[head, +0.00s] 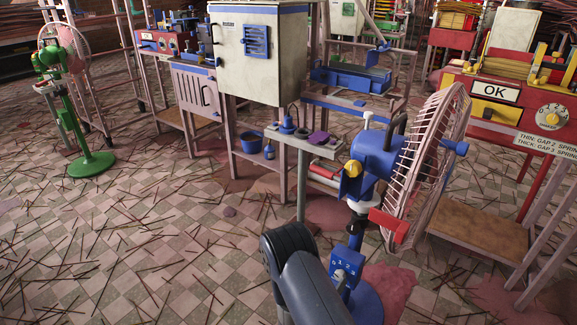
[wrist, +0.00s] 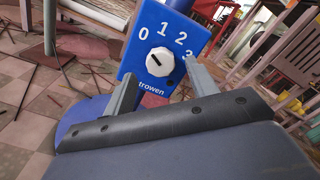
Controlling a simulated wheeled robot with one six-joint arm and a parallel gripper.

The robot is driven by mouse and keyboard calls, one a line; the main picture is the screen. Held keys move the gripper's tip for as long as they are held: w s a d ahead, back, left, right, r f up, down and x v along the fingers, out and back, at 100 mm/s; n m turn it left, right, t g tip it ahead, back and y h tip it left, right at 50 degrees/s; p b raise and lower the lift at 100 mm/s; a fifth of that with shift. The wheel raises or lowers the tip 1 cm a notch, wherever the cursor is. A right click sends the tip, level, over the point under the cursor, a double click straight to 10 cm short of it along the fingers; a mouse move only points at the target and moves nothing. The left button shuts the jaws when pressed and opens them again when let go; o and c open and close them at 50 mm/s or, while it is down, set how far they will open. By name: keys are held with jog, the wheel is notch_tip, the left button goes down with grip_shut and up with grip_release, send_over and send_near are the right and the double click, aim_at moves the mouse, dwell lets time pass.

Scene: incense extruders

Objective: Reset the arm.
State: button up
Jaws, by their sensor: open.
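My gripper (wrist: 160,70) shows in the wrist view with its two grey fingers apart. They stand on either side of the white knob (wrist: 159,61) on a blue control box (wrist: 138,68) marked 0, 1, 2, 3 and "trowen". Nothing is held between them, and I cannot tell whether either finger touches the box. In the head view, my dark arm reaches in from the bottom, next to the same box (head: 347,262) on the stand of a blue fan (head: 376,157).
The fan's pink cage (head: 428,165) stands above and right of my arm. A narrow shelf (head: 288,143) with small items is behind it. A red machine with an "OK" sign (head: 495,91) is at right. A green fan (head: 68,95) stands far left. Stick-strewn floor (head: 150,240) is open at left.

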jog(key=x, duration=0.3)
jog(key=shift+b, duration=0.3)
jog(key=shift+s+a, duration=0.1)
